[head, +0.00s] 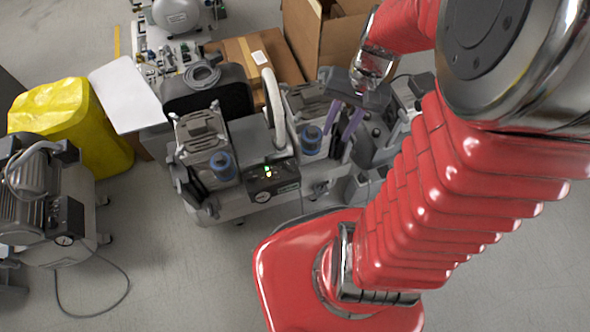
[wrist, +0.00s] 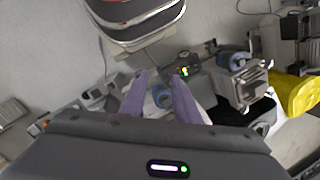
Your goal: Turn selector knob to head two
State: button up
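A twin-head compressor stands on the floor in the middle of the head view, its dark control panel (head: 270,178) lit by small green lights. The panel also shows in the wrist view (wrist: 187,68), just beyond and right of the fingertips. A round gauge (head: 262,197) is on the panel's front; I cannot make out the selector knob or its setting. One head (head: 203,135) is left of the panel, the other (head: 308,103) right. My gripper (head: 338,136) is open, its two purple fingers apart and apparently empty, above the right head's side. It also shows in the wrist view (wrist: 159,77).
Blue canisters (head: 222,165) stand by the heads. Another compressor (head: 45,195) and a yellow bag (head: 75,120) are at left. Cardboard boxes (head: 315,40) stand behind.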

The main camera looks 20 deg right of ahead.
jog(key=s+a+r+n+t+h, duration=0.1)
jog(key=a+r+n+t, duration=0.2)
jog(key=r, duration=0.5)
jog(key=s+a+r+n+t+h, duration=0.1)
jog(key=s+a+r+n+t, duration=0.1)
jog(key=a+r, duration=0.3)
notch_tip(320, 180, up, 4)
jog(key=shift+s+a+f+n+t+h, duration=0.1)
jog(key=shift+s+a+n+t+h, duration=0.1)
jog(key=shift+n+t+h, duration=0.35)
jog(key=shift+n, duration=0.25)
